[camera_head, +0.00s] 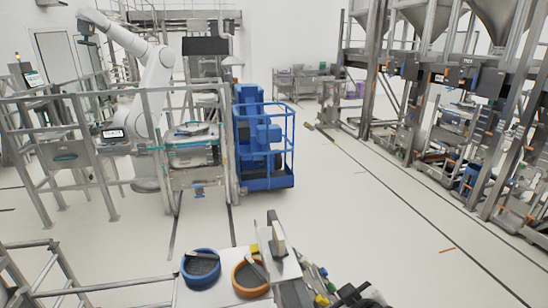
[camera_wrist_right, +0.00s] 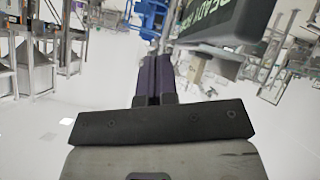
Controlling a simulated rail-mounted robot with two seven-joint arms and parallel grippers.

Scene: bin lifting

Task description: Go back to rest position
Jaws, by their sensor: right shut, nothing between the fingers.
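My right gripper (camera_wrist_right: 152,78) shows in the right wrist view. Its two dark fingers lie together, with nothing between them. It points out over the pale floor, clear of any object. In the head view, a round blue bin (camera_head: 187,276) and a round orange bin (camera_head: 237,286) stand side by side on a pale table (camera_head: 218,300) at the bottom. Each has dark contents and a light tool-like piece in it. My left gripper is not in view.
A blue lift (camera_head: 262,150) and a white robot arm (camera_head: 155,85) stand behind the table. Metal racks (camera_head: 370,75) line the right. The floor (camera_head: 350,215) between is open.

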